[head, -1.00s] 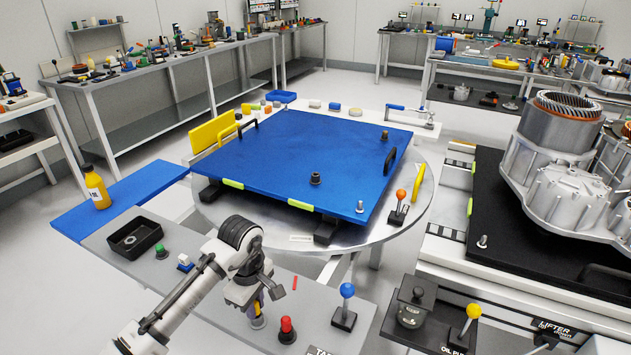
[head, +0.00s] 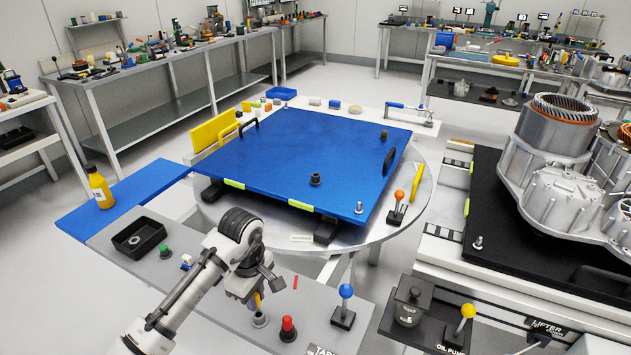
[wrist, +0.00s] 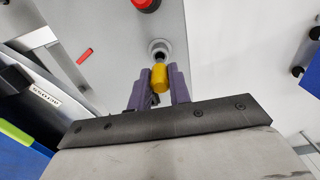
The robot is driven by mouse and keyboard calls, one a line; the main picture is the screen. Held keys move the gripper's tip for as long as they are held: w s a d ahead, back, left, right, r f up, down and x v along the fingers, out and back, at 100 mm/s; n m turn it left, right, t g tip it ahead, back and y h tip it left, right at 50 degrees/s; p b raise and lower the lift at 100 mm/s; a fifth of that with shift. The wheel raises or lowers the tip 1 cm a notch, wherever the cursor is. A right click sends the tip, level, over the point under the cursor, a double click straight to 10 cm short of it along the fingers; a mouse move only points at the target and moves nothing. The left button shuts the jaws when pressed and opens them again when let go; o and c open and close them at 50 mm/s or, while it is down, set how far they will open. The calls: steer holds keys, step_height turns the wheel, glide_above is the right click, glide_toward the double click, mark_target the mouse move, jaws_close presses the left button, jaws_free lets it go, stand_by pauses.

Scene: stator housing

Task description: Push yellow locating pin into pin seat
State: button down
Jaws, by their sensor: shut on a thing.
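The yellow locating pin (wrist: 159,77) is between the purple fingers of my gripper (wrist: 158,88) in the wrist view. My gripper is shut on it. The pin seat (wrist: 158,49), a grey round socket on the grey panel, shows just beyond the pin in the wrist view. In the head view my gripper (head: 257,299) is over the panel, and the pin seat (head: 260,319) is directly below it. The pin is mostly hidden by the fingers there. I cannot tell whether its tip is inside the seat.
A red button (head: 287,328) stands right of the seat, with a blue-knobbed lever (head: 345,300) farther right. A black tray (head: 139,238) and a green button (head: 166,252) are on the left of the panel. The blue plate (head: 300,155) lies behind on the round table.

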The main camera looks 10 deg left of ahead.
step_height(320, 180, up, 4)
steer(key=p, duration=0.4)
steer(key=shift+r, duration=1.15)
